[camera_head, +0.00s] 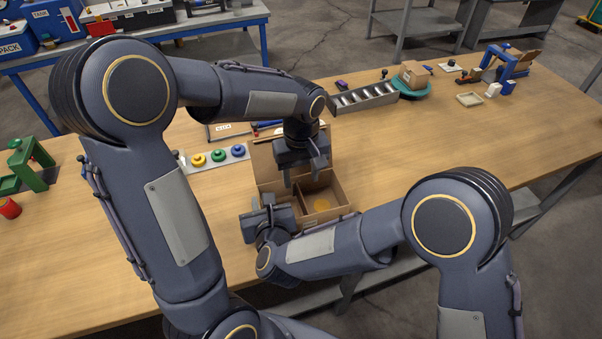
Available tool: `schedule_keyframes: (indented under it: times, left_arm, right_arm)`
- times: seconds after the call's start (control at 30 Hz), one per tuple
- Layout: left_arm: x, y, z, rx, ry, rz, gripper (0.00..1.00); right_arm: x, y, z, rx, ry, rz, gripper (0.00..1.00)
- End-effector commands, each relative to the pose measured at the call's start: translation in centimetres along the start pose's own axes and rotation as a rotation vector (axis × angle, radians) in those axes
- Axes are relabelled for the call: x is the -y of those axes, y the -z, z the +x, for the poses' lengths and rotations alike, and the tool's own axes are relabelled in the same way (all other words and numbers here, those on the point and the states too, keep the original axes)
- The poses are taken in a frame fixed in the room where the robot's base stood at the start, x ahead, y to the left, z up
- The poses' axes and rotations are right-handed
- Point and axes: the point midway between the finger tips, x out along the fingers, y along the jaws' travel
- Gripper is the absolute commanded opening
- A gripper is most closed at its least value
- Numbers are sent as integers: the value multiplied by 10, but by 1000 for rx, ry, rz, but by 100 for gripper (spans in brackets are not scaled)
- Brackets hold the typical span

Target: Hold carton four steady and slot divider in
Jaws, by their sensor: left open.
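An open brown cardboard carton (332,184) stands on the table in front of me, its flaps up. An upright cardboard piece divides its inside, and an orange round thing (322,204) shows in the near right part. My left gripper (304,174) points down over the carton, its fingers apart, with nothing visible between them. My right gripper (262,205) is at the carton's left side. Its fingers are small and partly hidden, so I cannot tell whether they hold the carton's wall. My arms hide the carton's near left side.
A strip with yellow, green and blue knobs (219,155) lies left of the carton. A grey sectioned tray (364,98) and a teal turntable with a box (412,82) stand at the back. A green press (30,164) stands far left. The table's right side is mostly clear.

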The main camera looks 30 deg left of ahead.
Motion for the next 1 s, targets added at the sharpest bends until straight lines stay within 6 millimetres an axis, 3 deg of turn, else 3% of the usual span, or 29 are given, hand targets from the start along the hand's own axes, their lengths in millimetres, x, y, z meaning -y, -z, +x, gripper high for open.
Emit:
schedule_keyframes:
  times: [0.1, 0.47, 1.0]
  left_arm:
    - [0, 0, 0, 0, 0, 0, 50]
    - [0, 0, 0, 0, 0, 0, 50]
    - [0, 0, 0, 0, 0, 0, 50]
  right_arm:
    - [0, 0, 0, 0, 0, 0, 28]
    - [0, -1, -8, 0, -1, 1, 28]
    - [0, 0, -108, 1, -2, 0, 28]
